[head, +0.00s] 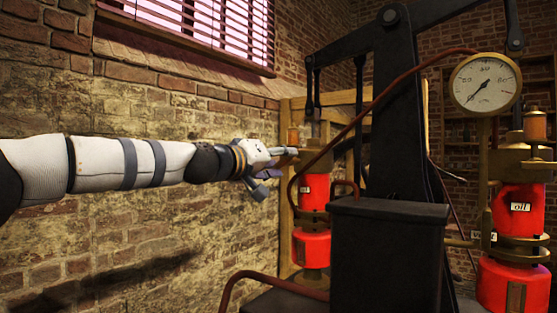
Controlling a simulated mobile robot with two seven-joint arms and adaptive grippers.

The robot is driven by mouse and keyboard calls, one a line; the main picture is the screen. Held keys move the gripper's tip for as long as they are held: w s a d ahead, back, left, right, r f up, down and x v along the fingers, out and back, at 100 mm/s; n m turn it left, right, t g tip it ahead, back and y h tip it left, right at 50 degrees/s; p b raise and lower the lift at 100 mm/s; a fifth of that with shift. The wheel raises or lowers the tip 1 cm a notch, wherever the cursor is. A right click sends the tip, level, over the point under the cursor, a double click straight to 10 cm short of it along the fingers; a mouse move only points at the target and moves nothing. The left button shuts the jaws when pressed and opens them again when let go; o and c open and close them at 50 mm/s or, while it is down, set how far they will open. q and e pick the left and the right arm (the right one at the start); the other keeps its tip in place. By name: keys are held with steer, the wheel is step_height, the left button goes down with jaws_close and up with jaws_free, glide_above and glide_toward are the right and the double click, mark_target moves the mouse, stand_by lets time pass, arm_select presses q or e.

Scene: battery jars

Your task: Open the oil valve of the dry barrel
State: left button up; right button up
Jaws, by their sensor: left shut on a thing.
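Two red barrels with brass fittings stand on the pump machine, the left barrel (311,250) and the right barrel (515,285). A small amber oil cup (293,137) sits above the left barrel, and another amber oil cup (535,125) sits above the right one. My left gripper (284,157) is at the top left of the left barrel, just below its oil cup. It is shut on what looks like that barrel's oil valve; its fingers hide most of the valve, so its position is unclear. I cannot tell which barrel is dry. My right gripper is not in view.
A black column and beam (395,110) stand between the barrels, with a dark box (388,250) in front. A red hose (375,105) arches across the column. A round gauge (485,83) is at upper right. A brick wall (130,220) runs behind my left arm.

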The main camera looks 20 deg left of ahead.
arm_select(q)
steer(key=n, duration=0.4)
steer(key=shift+f+n, duration=0.15)
steer(key=shift+n, duration=0.15)
steer(key=n, duration=0.5)
steer(key=shift+n, duration=0.6)
steer(key=o, duration=1.2)
steer(key=shift+d, duration=0.1)
steer(key=shift+c, duration=0.2)
